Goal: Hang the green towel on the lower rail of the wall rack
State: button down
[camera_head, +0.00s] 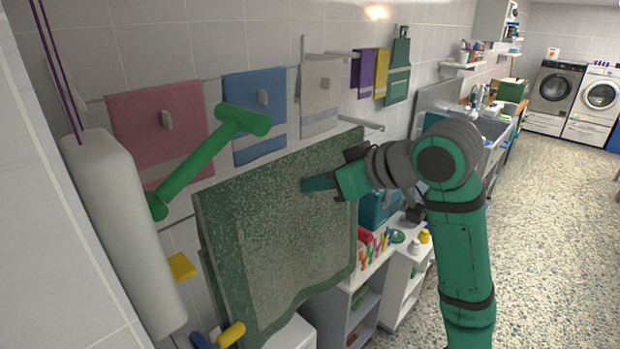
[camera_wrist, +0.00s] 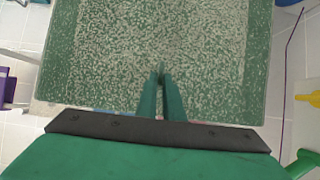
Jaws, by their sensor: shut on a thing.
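The green towel (camera_head: 270,235) hangs as a large speckled sheet with a plain green border, in front of the wall at the centre of the head view. My gripper (camera_head: 306,185) is shut on it, on the side facing me. In the wrist view the closed fingers (camera_wrist: 162,75) press together on the towel (camera_wrist: 110,45). The wall rack (camera_head: 303,75) has an upper rail (camera_head: 332,53) and a lower rail (camera_head: 362,122). The towel's upper right corner is close to the lower rail in the picture; I cannot tell whether they touch. The towel hides the wall behind it.
Pink (camera_head: 160,120), blue (camera_head: 256,95) and white (camera_head: 320,95) towels hang on the wall. Purple (camera_head: 362,75) and yellow (camera_head: 382,72) cloths hang beyond the rack. A white shelf unit (camera_head: 345,300) stands below. The floor (camera_head: 545,230) at right is open.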

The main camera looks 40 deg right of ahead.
jog(key=shift+w+a, duration=0.2)
jog(key=shift+w, duration=2.2)
jog(key=shift+w+a, duration=0.2)
jog(key=shift+w, duration=2.2)
jog(key=shift+w, duration=0.1)
jog(key=shift+w+r, duration=0.15)
jog(key=shift+w, duration=0.85)
jog(key=shift+a, duration=0.1)
jog(key=shift+f, duration=1.7)
